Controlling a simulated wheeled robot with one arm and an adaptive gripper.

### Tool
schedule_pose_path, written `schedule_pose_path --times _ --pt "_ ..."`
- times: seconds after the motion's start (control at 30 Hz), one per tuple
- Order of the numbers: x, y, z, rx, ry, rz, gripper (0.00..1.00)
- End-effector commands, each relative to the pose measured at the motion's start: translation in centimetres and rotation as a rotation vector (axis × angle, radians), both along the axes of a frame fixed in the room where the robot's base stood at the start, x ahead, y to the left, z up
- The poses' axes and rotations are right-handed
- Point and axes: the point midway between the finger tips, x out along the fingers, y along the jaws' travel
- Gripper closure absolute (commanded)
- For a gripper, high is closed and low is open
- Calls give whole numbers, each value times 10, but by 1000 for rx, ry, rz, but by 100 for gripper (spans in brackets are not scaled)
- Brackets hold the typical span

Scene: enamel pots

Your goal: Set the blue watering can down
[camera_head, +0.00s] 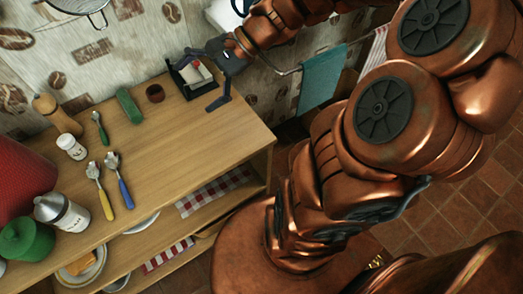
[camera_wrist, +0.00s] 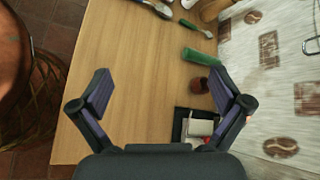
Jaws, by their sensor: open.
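My gripper (camera_head: 203,80) is open and empty above the right end of the wooden counter (camera_head: 200,135). I cannot make out a blue watering can in either view. A white thing with a dark blue edge (camera_head: 238,8) is cut off at the top of the head view, behind my arm; I cannot tell what it is.
A black tray (camera_wrist: 180,121) with a pale item lies beside my gripper. A brown cup (camera_head: 155,93) and green object (camera_head: 128,105) stand nearby. Spoons (camera_head: 119,180), shakers and a green pot (camera_head: 27,240) are at left. The counter's front right is clear.

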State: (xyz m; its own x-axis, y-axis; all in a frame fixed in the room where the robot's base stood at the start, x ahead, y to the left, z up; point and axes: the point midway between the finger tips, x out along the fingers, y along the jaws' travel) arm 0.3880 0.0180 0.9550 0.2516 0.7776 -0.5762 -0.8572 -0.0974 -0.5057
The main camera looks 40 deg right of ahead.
Motion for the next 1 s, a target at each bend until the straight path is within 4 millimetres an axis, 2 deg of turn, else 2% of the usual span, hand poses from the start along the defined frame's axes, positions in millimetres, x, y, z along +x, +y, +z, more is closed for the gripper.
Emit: schedule_pose_path --times 0.03,0.2,0.37,0.5,0.7,0.83,1.0 --pt "-17 16 -6 -73 -14 97 0" --pt "-74 42 -29 -295 -57 402 0" --pt "-124 41 -46 -491 -94 677 0" --pt "-160 25 -55 -653 -126 898 0" --pt "-191 -4 -59 -812 -150 1118 0" --pt "-198 -16 -58 -859 -154 1180 0" --pt "-200 -19 -58 -871 -156 1197 0"
